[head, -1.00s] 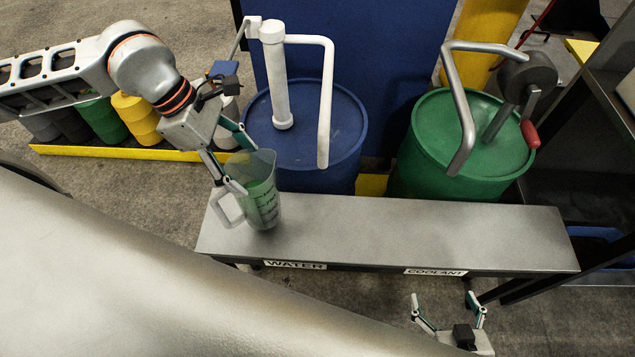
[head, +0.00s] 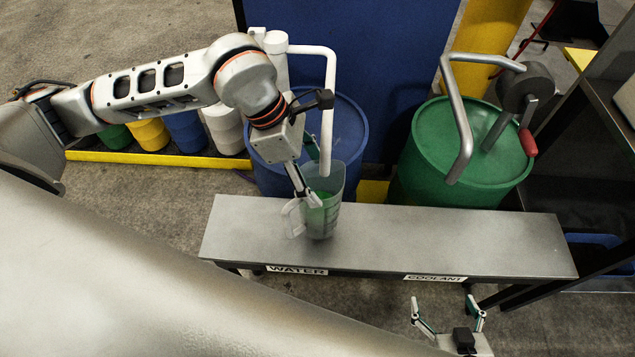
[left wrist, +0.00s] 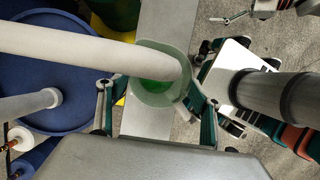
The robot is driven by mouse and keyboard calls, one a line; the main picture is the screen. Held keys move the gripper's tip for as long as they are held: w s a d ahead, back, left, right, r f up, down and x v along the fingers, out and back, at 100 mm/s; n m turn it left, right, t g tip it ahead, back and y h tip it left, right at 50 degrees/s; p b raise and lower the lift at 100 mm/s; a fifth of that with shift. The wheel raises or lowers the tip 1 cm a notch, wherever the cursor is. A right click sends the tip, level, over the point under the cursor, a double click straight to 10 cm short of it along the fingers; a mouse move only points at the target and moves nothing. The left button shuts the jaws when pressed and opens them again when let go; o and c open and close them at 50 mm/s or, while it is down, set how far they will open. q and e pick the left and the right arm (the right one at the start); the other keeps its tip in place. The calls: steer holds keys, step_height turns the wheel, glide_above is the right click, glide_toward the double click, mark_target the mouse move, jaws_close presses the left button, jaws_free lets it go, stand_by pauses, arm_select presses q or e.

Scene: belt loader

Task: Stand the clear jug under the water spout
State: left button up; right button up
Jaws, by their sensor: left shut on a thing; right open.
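The clear jug (head: 324,218), with green showing inside it, is upright at the bench above the WATER label. My left gripper (head: 309,183) is shut on it. I cannot tell whether its base touches the bench. The white water spout (head: 329,110) comes down from the blue drum's pump, and its end shows at the jug's mouth. In the left wrist view the white pipe (left wrist: 90,48) crosses over the jug (left wrist: 150,97), hiding part of its mouth, with my left fingers (left wrist: 155,108) on both sides. My right gripper (head: 447,305) is open and empty in front of the bench.
The grey bench (head: 430,235) is clear to the right of the jug. A blue drum (head: 270,180) and a green drum (head: 450,130) with a grey coolant pipe (head: 456,115) stand behind it. A dark shelf rack (head: 590,130) is at the right.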

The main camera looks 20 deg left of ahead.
arm_select(q)
steer(key=shift+x, duration=1.7)
steer(key=shift+a+f, duration=0.15)
steer(key=shift+a, duration=0.1)
steer(key=o, duration=2.1)
steer(key=shift+f, duration=0.1)
steer(key=shift+s, duration=0.1)
step_height(320, 180, up, 10)
glide_above(318, 185)
steer(key=s+a, duration=0.3)
steer(key=s, duration=0.2)
steer(key=shift+d, duration=0.15)
steer(key=shift+s+a+r+p, duration=0.2)
steer(key=shift+r+p, duration=0.1)
steer(key=shift+r, duration=0.35)
